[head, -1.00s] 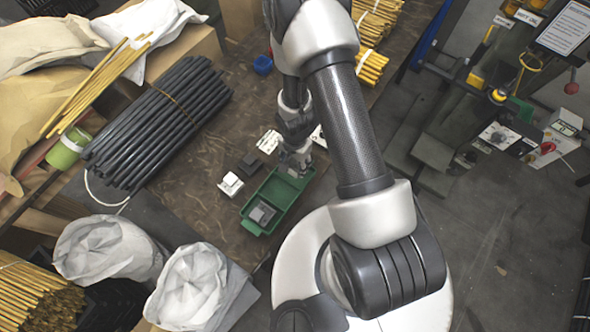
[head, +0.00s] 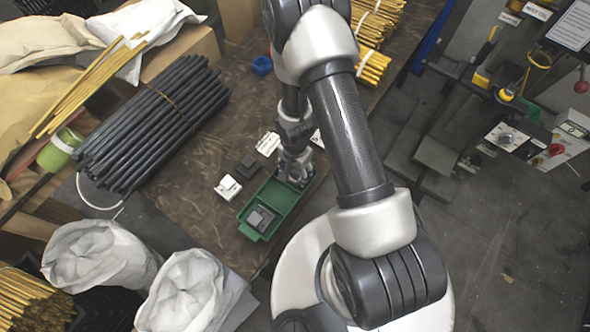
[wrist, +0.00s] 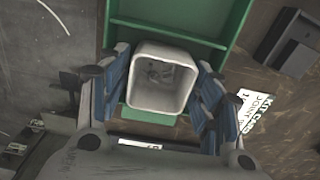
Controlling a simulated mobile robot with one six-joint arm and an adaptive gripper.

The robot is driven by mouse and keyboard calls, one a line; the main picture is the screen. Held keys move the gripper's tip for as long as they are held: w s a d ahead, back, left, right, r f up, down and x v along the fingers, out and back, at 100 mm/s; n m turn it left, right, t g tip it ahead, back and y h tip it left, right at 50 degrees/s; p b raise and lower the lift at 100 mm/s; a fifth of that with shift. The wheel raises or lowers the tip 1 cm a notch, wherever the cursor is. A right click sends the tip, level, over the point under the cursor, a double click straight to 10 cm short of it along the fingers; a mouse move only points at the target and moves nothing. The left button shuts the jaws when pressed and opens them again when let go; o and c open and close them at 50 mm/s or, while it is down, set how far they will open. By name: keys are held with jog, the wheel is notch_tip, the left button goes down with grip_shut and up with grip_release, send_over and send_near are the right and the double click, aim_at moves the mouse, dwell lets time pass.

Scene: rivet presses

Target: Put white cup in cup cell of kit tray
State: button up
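The white cup (wrist: 160,82) is a square, open-topped cup, seen from above in the wrist view. The blue pads of my gripper (wrist: 164,92) press on its left and right sides. The cup is at the near end of the green kit tray (wrist: 172,33); I cannot tell whether its base touches the tray floor. In the head view my gripper (head: 296,178) is over the upper right end of the kit tray (head: 276,202). The cup is largely hidden there by the gripper.
A grey part (head: 261,218) lies in the tray's lower left compartment. Beside the tray are a white part (head: 228,187), a dark block (head: 249,165) and a white card (head: 268,144). Black rods (head: 150,125) lie farther left.

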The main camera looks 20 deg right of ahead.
jog(key=shift+o, duration=0.7)
notch_tip(320, 180, up, 12)
jog(key=r+p, duration=0.1)
jog(key=p, duration=1.1)
notch_tip(320, 180, up, 26)
jog(key=n+t, duration=0.2)
jog(key=n, duration=0.3)
send_over(295, 176)
jog(key=w, duration=0.2)
jog(key=s+r+n+t, duration=0.2)
jog(key=s+r+n, duration=0.3)
jog(key=s+r, duration=1.2)
jog(key=shift+n+t, duration=0.3)
jog(key=shift+n, duration=0.1)
